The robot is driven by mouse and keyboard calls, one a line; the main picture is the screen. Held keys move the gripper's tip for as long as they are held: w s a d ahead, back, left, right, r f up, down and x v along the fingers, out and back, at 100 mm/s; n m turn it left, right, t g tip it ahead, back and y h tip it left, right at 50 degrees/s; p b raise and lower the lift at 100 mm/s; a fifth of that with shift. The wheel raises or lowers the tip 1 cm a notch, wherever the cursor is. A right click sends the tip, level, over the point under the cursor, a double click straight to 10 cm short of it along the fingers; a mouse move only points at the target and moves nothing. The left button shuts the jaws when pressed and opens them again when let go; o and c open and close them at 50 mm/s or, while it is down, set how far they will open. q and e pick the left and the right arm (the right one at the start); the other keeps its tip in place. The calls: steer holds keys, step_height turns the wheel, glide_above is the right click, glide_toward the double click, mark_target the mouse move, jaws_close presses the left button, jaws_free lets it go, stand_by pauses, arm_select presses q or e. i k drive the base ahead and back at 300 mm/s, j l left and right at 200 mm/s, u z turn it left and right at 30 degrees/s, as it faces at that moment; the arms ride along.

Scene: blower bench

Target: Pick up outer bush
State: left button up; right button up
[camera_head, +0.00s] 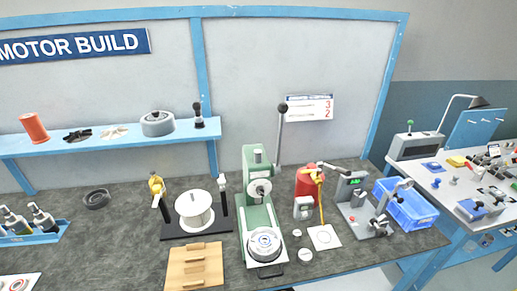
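I cannot tell for sure which part is the outer bush. A small round light part (305,254) lies on the dark bench just right of the green press, and a smaller one (297,233) lies above it. The green arbor press (254,200) stands upright with its lever raised. Neither of my grippers shows in the head view.

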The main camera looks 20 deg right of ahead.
mark_target(305, 256)
steer(key=z, duration=1.2)
